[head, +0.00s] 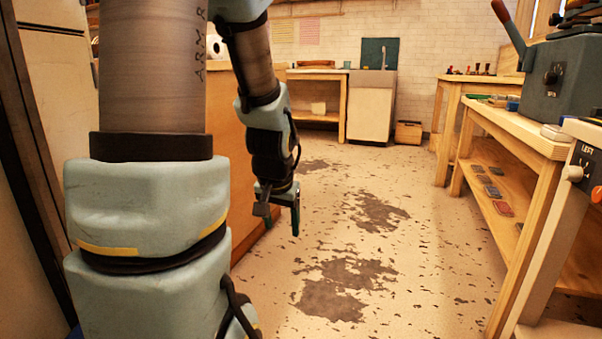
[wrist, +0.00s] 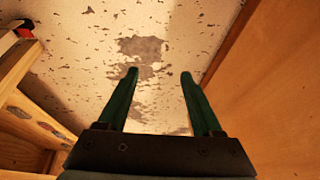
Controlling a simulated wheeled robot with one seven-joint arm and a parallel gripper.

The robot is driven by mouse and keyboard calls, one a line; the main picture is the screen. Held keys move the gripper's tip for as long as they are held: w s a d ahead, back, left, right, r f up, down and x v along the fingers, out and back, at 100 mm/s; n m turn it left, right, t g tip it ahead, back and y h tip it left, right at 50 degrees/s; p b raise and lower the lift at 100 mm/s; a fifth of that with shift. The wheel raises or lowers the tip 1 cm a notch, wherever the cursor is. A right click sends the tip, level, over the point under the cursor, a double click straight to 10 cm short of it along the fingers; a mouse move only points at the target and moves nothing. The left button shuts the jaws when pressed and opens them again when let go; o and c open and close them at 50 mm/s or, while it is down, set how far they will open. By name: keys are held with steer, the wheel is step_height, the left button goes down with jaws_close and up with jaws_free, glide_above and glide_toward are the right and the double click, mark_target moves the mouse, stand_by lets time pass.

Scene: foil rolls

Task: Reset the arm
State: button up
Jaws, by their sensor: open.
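My gripper (head: 283,218) hangs at the end of my arm in the head view, pointing down over the floor beside a wooden cabinet side. In the wrist view, my gripper (wrist: 160,75) shows two dark green fingers spread apart with only floor between them. It is open and empty. My arm is bent, with its large links filling the left of the head view and hiding part of what stands behind. No foil roll can be made out in either view.
The worn floor (head: 420,230) is clear in the middle. A wooden bench (head: 530,139) with a grey machine (head: 568,75) stands at the right. The wooden cabinet side (head: 222,160) is close to my arm. A sink unit (head: 371,105) stands at the back.

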steer(key=s+a+n+g, duration=0.2)
steer(key=s+n, duration=0.1)
steer(key=s, duration=0.4)
step_height(320, 180, up, 36)
steer(key=p, duration=3.7)
steer(key=shift+s+a+g, duration=0.2)
steer(key=shift+s+g, duration=0.1)
steer(key=shift+s, duration=0.1)
